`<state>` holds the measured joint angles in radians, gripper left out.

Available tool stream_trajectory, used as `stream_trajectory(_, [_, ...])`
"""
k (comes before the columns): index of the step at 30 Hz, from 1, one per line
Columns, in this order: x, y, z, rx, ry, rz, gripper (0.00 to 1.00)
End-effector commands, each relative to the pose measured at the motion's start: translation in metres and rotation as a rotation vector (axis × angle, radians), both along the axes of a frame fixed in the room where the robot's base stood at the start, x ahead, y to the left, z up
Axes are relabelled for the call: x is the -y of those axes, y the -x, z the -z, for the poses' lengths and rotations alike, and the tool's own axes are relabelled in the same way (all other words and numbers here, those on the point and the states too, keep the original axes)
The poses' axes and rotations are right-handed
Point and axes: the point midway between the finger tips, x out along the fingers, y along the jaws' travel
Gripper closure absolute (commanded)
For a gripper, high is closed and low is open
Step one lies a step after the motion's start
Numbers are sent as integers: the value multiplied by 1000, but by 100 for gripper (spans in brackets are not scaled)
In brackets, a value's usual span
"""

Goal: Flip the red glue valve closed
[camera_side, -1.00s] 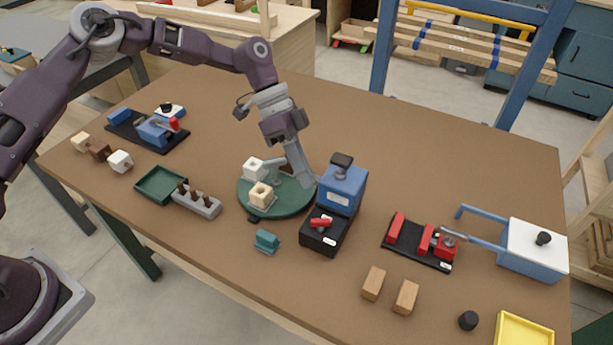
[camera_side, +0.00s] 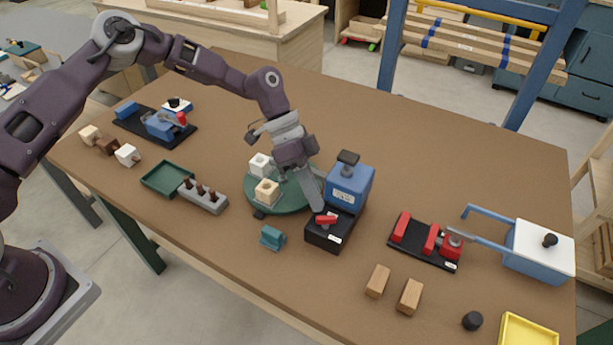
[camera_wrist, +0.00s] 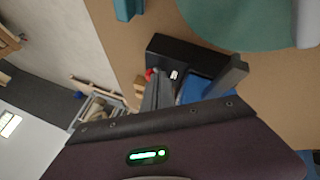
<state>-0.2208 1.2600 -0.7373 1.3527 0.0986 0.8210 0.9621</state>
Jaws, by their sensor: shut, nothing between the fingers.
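The red glue valve (camera_side: 326,219) is a small red lever on top of a black base (camera_side: 322,239). The base sits in front of the blue glue bottle block (camera_side: 349,188) with its dark knob. My gripper (camera_side: 319,210) is shut and empty, its tip down close beside the valve, on the side toward the green turntable. I cannot tell whether it touches the lever. In the wrist view a bit of the red valve (camera_wrist: 149,74) shows beside the shut fingers (camera_wrist: 157,84), which hide most of it. The black base (camera_wrist: 185,52) shows beyond them.
The green turntable (camera_side: 287,205) with pale wooden blocks is close on the left. A teal block (camera_side: 272,237) stands in front of it. A black fixture with red clamps (camera_side: 424,241) lies to the right. The table is clear between base and fixture.

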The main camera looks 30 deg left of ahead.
Motion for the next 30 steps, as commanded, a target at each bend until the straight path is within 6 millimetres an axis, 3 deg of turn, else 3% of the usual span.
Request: stream_trajectory(30, [3,5,6,1,0,-96,100])
